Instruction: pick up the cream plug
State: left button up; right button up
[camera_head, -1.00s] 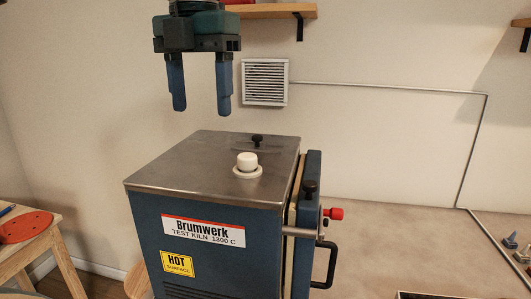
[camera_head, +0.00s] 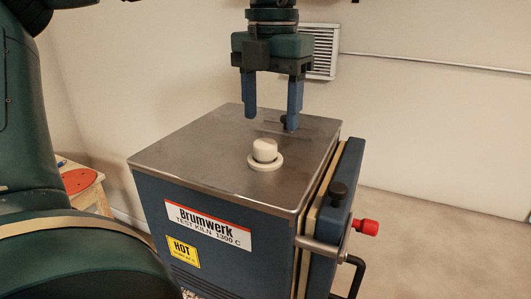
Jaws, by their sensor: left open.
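The cream plug (camera_head: 265,149) stands upright in a pale ring (camera_head: 265,163) on the metal top of the blue kiln (camera_head: 210,150). My left gripper (camera_head: 270,122) points down with its two blue fingers apart and nothing between them. In the picture its fingertips show just above and beyond the plug, apart from it. My right gripper is not in view.
The kiln's door at the right carries a black knob (camera_head: 338,193), a red knob (camera_head: 367,227) and a black handle (camera_head: 352,272). A wall vent (camera_head: 325,50) is behind the gripper. A wooden stool with a red disc (camera_head: 78,181) stands at the left. The rest of the kiln top is clear.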

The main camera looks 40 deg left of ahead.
aim_at(265, 142)
pick_arm(q)
jog(key=f, duration=0.3)
jog(key=f+p, duration=0.1)
jog(key=f, duration=0.1)
jog(key=shift+s+a, duration=0.3)
jog(key=shift+a, duration=0.1)
jog(key=shift+f, duration=0.25)
jog(key=c, duration=1.1)
